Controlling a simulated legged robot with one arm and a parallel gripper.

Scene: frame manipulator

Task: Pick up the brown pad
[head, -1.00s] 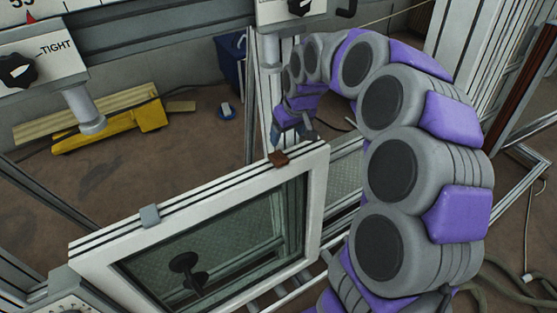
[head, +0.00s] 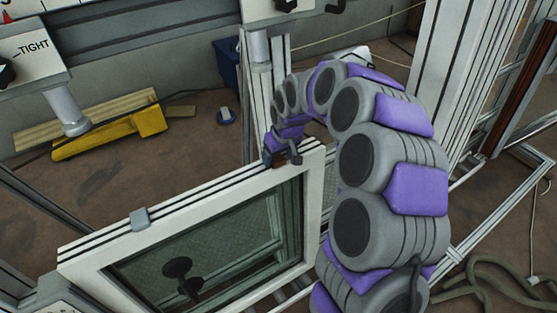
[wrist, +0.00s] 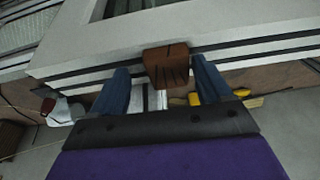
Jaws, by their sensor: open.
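The brown pad (wrist: 167,66) is a small block on the top edge of the white window frame. In the wrist view it lies between the two blue fingers of my gripper (wrist: 162,84), close to their tips. The fingers are spread, with a gap on each side of the pad. In the head view my gripper (head: 278,157) is at the frame's top right corner and mostly hides the pad.
The white window frame (head: 85,255) stands upright with a glass pane. A grey pad (head: 140,219) sits on its top edge to the left, and a black suction handle (head: 177,268) is on the glass. A yellow object (head: 110,132) lies on the floor behind.

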